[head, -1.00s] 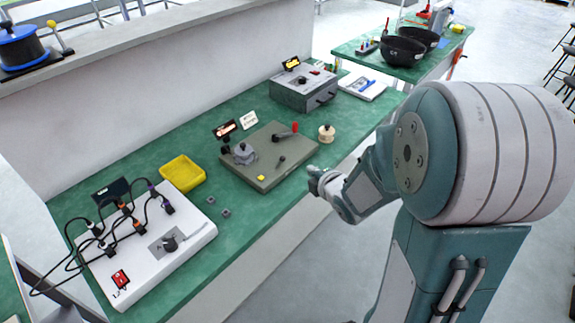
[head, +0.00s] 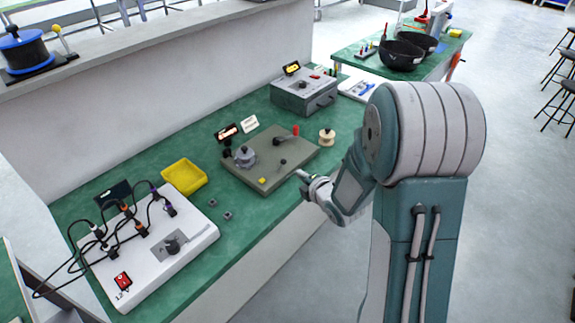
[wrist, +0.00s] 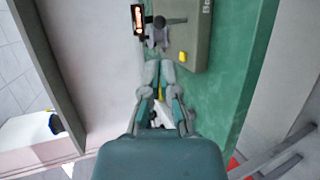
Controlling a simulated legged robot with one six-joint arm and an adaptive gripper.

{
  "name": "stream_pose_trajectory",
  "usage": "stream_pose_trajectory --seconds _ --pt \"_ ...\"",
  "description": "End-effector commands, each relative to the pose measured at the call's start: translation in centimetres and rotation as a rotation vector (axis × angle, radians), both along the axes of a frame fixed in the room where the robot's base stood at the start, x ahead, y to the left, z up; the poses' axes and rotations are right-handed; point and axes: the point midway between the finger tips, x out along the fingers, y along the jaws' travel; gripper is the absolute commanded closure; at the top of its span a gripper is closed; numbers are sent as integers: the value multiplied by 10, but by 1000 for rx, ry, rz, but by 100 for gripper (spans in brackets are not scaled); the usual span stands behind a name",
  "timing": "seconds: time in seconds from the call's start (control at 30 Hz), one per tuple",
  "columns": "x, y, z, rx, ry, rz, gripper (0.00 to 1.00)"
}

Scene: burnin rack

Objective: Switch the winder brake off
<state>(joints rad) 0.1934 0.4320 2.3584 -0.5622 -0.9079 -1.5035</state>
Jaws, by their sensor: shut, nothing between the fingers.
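An olive plate (head: 268,178) on the green bench carries a grey round hub (head: 245,156), a lever with a red handle (head: 295,130), a small black lever (head: 283,162) and a yellow block (head: 262,181). I cannot tell for sure which part is the winder brake. A drum with blue rims (head: 22,50) and a yellow-knobbed lever (head: 56,28) stand on the ledge at upper left. My gripper (head: 302,175) is shut and empty, by the plate's front right edge. In the wrist view my gripper (wrist: 160,75) points towards the hub and the plate (wrist: 198,50).
A wooden spool (head: 327,137) stands right of the plate. A grey box (head: 303,96) is behind it. A yellow tray (head: 184,176), two small grey blocks and a white cabled unit (head: 150,265) lie to the left. Small signs stand behind the plate.

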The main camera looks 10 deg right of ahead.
Motion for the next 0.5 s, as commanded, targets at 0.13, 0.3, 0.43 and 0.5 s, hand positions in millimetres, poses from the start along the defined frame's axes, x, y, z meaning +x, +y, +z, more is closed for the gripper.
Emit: stream_pose_trajectory --seconds 0.13,0.3,0.43,0.5 --pt "26 8 -11 -1 1 2 100" --pt "54 15 -21 -1 1 1 100" --pt "70 20 -27 0 0 0 100" --pt "75 21 -29 0 0 -1 100"
